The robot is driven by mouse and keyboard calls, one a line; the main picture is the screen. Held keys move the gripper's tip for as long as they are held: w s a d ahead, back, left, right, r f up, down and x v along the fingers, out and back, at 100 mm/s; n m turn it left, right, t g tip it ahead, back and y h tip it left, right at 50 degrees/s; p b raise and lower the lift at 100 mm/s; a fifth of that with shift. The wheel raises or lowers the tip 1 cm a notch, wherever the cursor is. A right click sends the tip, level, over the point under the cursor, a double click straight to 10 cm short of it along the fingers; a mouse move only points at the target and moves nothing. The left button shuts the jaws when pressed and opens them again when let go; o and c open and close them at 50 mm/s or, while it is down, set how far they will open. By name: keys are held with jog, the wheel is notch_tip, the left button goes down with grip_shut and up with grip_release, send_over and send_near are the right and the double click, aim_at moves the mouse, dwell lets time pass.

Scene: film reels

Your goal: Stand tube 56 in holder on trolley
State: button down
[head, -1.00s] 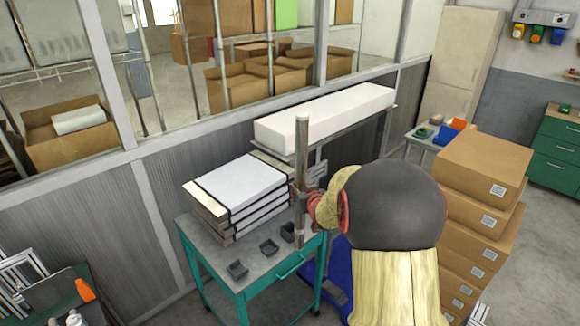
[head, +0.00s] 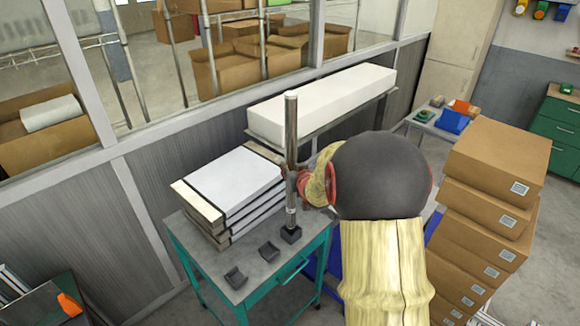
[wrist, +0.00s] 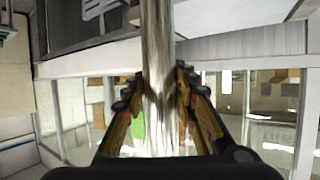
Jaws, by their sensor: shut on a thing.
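A long metal tube (head: 291,130) stands upright in my gripper (head: 299,180), which is shut around its middle. In the wrist view the tube (wrist: 158,60) runs between both fingers of the gripper (wrist: 158,88). No number is readable on it. The tube's lower end meets the rightmost small dark holder (head: 291,234) on the teal trolley (head: 215,262). I cannot tell whether the end is inside the holder or just above it. Two more dark holders, a middle one (head: 269,252) and a front one (head: 236,278), look empty.
A stack of white-topped flat boxes (head: 232,180) fills the trolley's back, close to the tube. A long white block (head: 320,105) lies on a shelf behind. Stacked cardboard boxes (head: 495,165) stand at the right. The trolley's front left top is clear.

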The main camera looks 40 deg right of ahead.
notch_tip(320, 180, down, 5)
jog(key=b, duration=0.3)
jog(key=shift+w, duration=0.1)
dwell(0.9)
jog(key=shift+f+b, duration=0.65)
jog(key=shift+b, duration=0.25)
dwell(0.9)
jog(key=c, duration=1.7)
grip_release()
jog(key=shift+s+a+f, duration=0.1)
jog(key=shift+s+f, duration=0.1)
jog(key=p+v, duration=0.3)
jog(key=v, duration=0.8)
jog(key=shift+r+p, duration=0.2)
jog(key=shift+p, duration=0.1)
